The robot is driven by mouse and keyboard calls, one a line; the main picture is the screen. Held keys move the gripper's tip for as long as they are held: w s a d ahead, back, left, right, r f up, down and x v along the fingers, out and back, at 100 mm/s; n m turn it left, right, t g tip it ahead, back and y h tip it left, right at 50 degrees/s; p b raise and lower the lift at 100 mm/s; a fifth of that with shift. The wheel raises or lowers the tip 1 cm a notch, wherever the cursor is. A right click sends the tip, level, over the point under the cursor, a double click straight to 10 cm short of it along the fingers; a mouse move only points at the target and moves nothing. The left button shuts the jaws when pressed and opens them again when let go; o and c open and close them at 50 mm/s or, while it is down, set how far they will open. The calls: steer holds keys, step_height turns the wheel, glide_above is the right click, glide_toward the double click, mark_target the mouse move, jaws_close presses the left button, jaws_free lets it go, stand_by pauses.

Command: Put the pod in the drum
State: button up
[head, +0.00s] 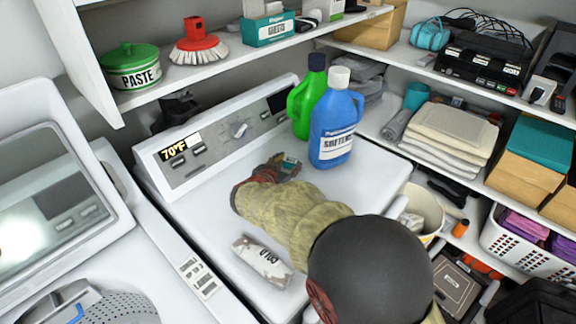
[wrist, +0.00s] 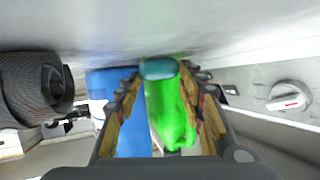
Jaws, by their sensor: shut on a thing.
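The pod (head: 289,165) is a small teal piece at the tip of my gripper (head: 281,167), over the white machine top near its control panel. In the wrist view my gripper (wrist: 160,90) has its fingers closed on the teal pod (wrist: 158,68). I cannot tell whether the pod touches the surface. The drum (head: 112,307) is the perforated metal tub at the lower left, under a raised lid; only part of it shows. My gripper is well to the right of and behind the drum.
A green jug (head: 306,98) and a blue softener jug (head: 336,125) stand close to the right of my gripper. A small pack (head: 262,262) lies in front. The raised lid (head: 60,195) stands at the left. A shelf (head: 225,48) overhangs the back.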

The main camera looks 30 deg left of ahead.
steer(key=shift+f+b, duration=0.1)
steer(key=shift+b, duration=0.25)
steer(key=o, duration=1)
steer(key=shift+r+p, duration=0.3)
steer(key=shift+p, duration=0.25)
steer(key=p+v, duration=0.1)
steer(key=v, duration=1.1)
steer(key=shift+f+p, duration=0.15)
steer(key=shift+p, duration=0.15)
